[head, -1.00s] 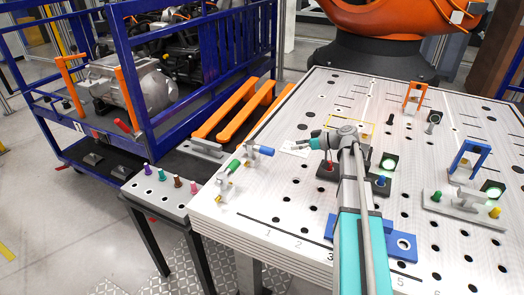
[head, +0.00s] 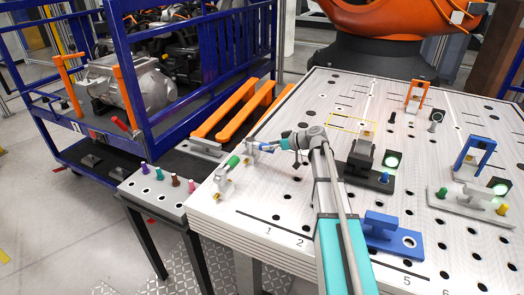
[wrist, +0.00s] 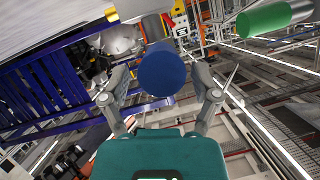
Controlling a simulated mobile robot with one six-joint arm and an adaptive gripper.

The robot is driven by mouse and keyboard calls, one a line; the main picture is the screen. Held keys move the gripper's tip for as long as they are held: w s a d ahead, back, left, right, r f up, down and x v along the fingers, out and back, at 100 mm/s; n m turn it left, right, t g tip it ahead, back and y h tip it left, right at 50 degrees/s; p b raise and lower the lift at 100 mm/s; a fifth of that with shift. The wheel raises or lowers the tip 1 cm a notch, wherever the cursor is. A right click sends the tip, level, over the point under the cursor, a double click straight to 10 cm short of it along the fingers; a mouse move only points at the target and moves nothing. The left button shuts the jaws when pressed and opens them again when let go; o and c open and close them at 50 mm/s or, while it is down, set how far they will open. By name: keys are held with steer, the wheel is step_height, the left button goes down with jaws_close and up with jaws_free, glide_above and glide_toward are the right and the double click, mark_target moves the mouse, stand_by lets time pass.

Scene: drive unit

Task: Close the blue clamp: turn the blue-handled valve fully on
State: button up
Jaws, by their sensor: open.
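The blue handle (wrist: 161,72) shows end-on in the wrist view as a round blue face. It lies between my open fingers, with a gap visible on each side. In the head view the blue handle (head: 266,147) sticks out from its small valve at the table's left edge, largely covered by my gripper (head: 274,145). My gripper reaches it from the right, roughly in line with the handle. The jaws are open, and I cannot see contact.
A green-handled valve (head: 231,163) stands just left of the blue one; its green handle (wrist: 263,18) is at upper right in the wrist view. Orange bars (head: 226,108) lie beyond the table edge.

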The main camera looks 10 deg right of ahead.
steer(key=shift+x, duration=1.15)
